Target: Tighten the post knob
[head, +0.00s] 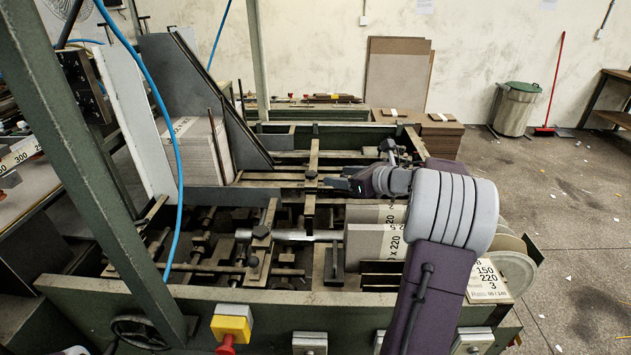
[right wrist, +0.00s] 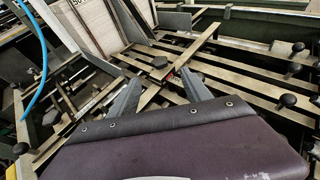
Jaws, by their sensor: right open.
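Several black knobs sit on the feeder's bars, and I cannot be sure which is the post knob. I see no contact with the knob. My left gripper is not in view.
A stack of greyboard (head: 196,150) stands against the upright plates at the left. More boards (head: 375,243) lie right of centre, below my arm. A green frame post (head: 85,170) and a blue hose (head: 172,130) cross the left side. Metal bars surround the gripper.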

